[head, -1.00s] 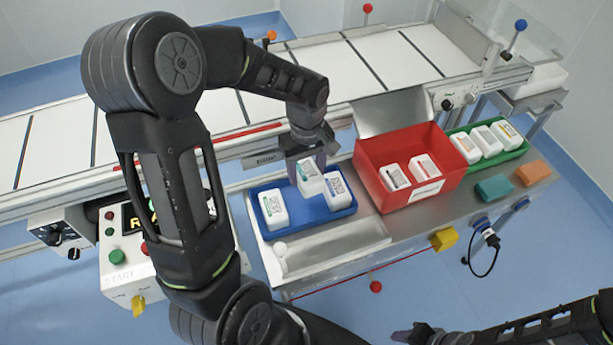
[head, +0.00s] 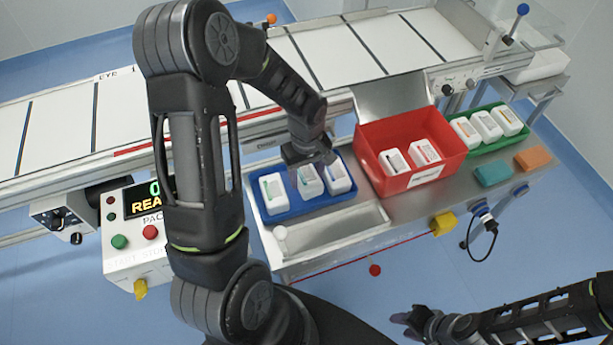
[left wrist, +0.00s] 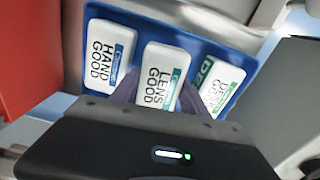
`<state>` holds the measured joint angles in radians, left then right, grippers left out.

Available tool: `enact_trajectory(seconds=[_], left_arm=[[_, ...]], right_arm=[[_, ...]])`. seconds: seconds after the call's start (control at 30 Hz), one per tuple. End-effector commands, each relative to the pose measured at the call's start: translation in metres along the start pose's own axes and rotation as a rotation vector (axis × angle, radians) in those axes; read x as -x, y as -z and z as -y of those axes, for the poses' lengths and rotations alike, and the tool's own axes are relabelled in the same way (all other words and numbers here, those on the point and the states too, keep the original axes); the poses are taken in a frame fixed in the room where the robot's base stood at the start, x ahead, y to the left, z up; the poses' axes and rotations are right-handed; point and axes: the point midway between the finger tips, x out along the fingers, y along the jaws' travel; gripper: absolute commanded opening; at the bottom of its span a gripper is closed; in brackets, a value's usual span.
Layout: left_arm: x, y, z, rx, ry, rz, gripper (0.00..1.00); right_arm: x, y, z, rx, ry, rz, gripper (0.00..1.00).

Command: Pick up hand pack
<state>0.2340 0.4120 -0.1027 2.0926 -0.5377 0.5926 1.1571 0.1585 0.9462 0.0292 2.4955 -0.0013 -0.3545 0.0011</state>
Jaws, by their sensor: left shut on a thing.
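The hand pack (left wrist: 108,57), white with HAND GOOD on its label, lies in the blue tray (left wrist: 72,42), at the left in the left wrist view. In the head view it is the right pack (head: 337,177). My left gripper (head: 312,162) is shut on the middle pack, marked LENS GOOD (left wrist: 160,78), with one finger on each side of it. This lens pack (head: 310,183) is in or just over the blue tray (head: 305,208). A third pack (head: 272,192) with green lettering lies left of it. My right gripper (head: 402,317) is low in the head view, away from the packs.
A red bin (head: 372,150) with two white packs stands right of the blue tray. A green tray (head: 520,133) with several packs is further right. The conveyor (head: 340,48) runs behind. A control box (head: 140,230) stands at left; an open metal trough (head: 330,238) lies in front.

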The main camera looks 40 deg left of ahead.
Motion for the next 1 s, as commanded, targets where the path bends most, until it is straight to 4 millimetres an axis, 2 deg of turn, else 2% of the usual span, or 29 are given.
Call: enact_trajectory(seconds=[0.1,0.57,0.6,0.83,1.0], left_arm=[[-0.013,0.000,0.000,0.001,0.000,0.000,0.06],[-0.020,0.000,-0.001,0.000,-0.001,-0.001,0.06],[-0.018,0.000,-0.001,0.000,-0.001,-0.001,0.56],[-0.018,0.000,0.000,0.000,-0.001,0.000,0.74],[-0.018,0.000,0.000,0.000,-0.001,0.000,0.74]], right_arm=[[0.001,0.000,0.000,0.000,0.000,0.000,0.36],[-0.006,0.000,-0.002,0.000,0.000,0.000,0.36],[-0.004,0.000,-0.002,0.000,0.000,0.000,0.36],[-0.004,0.000,-0.001,0.000,0.000,0.000,0.36],[-0.004,0.000,-0.001,0.000,0.000,0.000,0.36]])
